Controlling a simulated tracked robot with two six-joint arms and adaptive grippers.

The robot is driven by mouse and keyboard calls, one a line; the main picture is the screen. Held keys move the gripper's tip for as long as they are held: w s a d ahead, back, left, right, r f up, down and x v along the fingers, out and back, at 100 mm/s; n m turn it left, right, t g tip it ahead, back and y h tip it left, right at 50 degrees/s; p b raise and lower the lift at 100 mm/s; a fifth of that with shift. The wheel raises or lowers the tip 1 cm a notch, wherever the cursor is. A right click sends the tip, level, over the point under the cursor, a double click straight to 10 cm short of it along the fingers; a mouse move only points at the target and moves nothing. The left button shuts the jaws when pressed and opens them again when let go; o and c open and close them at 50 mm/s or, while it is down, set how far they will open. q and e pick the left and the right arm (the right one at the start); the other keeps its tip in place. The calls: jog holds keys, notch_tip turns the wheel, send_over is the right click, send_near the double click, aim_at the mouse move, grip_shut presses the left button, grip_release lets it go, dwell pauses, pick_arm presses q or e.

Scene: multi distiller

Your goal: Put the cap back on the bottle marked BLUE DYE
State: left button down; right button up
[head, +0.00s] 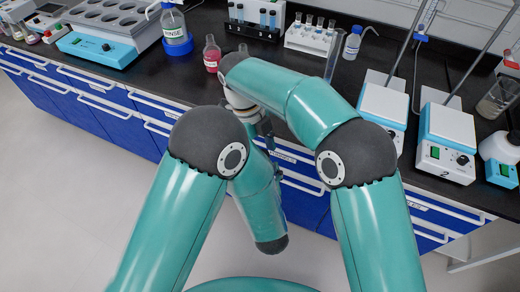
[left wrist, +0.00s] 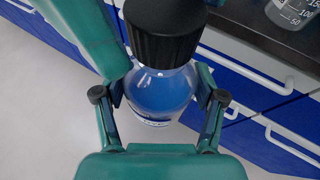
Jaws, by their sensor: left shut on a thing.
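In the left wrist view a round, clear bottle of blue liquid (left wrist: 160,92) stands between the fingers of my left gripper (left wrist: 160,97), which is shut on it. Its label is only partly seen and cannot be read. A large black ribbed cap (left wrist: 165,35) is over the bottle's neck. I cannot tell whether it is seated or just above, and its top is cut off by the frame. In the head view my arms cross and hide the bottle and cap. Dark gripper parts show between the arms, but I cannot tell the right gripper's state.
Blue drawers (head: 122,124) line the bench front.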

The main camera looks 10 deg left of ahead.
jog(key=shift+r, duration=2.25)
jog(key=shift+c, duration=0.3)
